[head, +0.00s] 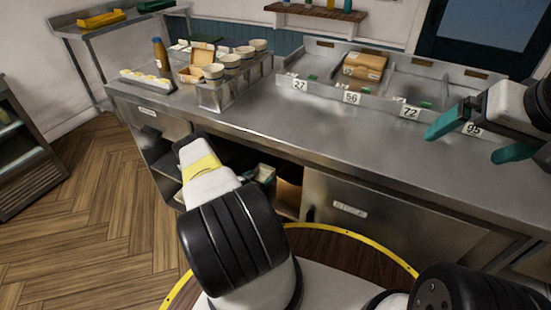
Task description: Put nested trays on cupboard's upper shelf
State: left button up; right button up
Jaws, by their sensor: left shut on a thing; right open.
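The cupboard (315,186) is under the steel counter, with an open bay left of a labelled steel panel. A shelf (166,163) shows in the bay's left part. My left arm reaches toward this opening. I cannot make out the nested trays with certainty. My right gripper (478,140) is open and empty above the counter's right side, its teal fingers apart.
Boxes or packets (262,174) sit in the bay. The counter (285,125) is clear in its middle. A rack of bowls (222,94), a bottle (161,55) and an egg tray (147,81) stand at its left. Numbered bins (352,98) line the back. Yellow trays (100,19) rest on a side table.

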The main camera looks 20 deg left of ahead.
pick_arm(q)
jog(key=shift+f, duration=0.15)
jog(key=o, duration=1.1)
jog(key=shift+o, duration=0.2)
jog(key=v, duration=1.2)
